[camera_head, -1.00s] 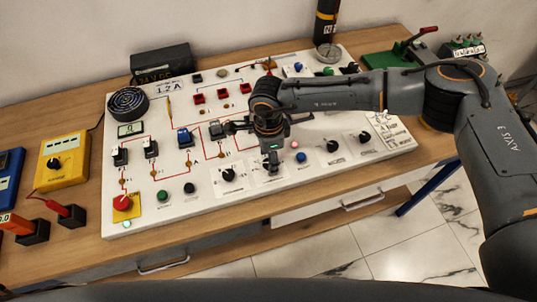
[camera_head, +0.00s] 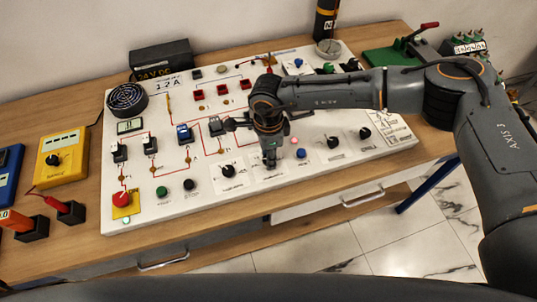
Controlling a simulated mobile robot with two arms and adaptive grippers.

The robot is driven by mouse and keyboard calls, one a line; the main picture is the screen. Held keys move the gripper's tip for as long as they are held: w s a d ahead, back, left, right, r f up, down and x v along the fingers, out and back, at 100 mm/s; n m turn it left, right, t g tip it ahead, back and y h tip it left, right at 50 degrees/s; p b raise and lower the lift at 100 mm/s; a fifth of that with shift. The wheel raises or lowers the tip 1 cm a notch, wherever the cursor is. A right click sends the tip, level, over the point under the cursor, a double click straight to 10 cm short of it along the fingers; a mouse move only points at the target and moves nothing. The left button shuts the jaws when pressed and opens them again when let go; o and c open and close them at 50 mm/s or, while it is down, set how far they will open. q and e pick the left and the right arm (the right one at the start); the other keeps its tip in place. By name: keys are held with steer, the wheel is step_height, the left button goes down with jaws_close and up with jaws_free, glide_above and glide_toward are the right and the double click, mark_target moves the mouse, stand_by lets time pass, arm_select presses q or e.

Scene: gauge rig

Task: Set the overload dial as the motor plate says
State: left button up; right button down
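A white sloped panel (camera_head: 215,203) holds several black dials whose small captions I cannot read. One dial (camera_head: 228,171) is left of my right gripper (camera_head: 270,160); two more, a middle dial (camera_head: 333,142) and a right dial (camera_head: 365,132), are to its right. I cannot tell which is the overload dial. My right gripper points down over a labelled square between these dials, hiding what is there. Its fingers are dark and small, so I cannot tell whether they grip a knob. A white plate (camera_head: 168,84) at the panel's upper left seems to read 1.2 A. My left gripper is not in view.
A red stop button (camera_head: 122,199) sits at the panel's front left. A yellow meter (camera_head: 62,155) and a black supply box (camera_head: 161,61) stand on the wooden bench. A blue button (camera_head: 301,153) is close right of my gripper. Red sockets and switches lie behind it.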

steer(key=m+b, duration=0.2)
steer(key=b, duration=0.1)
steer(key=m+b, duration=0.2)
steer(key=shift+f, duration=0.25)
steer(key=shift+r+m+b, duration=0.1)
steer(key=shift+m+b, duration=0.9)
steer(key=shift+b, duration=0.05)
steer(key=shift+r+m+b, duration=0.15)
steer(key=shift+m+b, duration=0.35)
steer(key=shift+m, duration=0.1)
steer(key=c, duration=1)
jaws_free()
steer(key=shift+r, duration=0.15)
step_height(320, 180, up, 12)
steer(key=shift+f, duration=0.1)
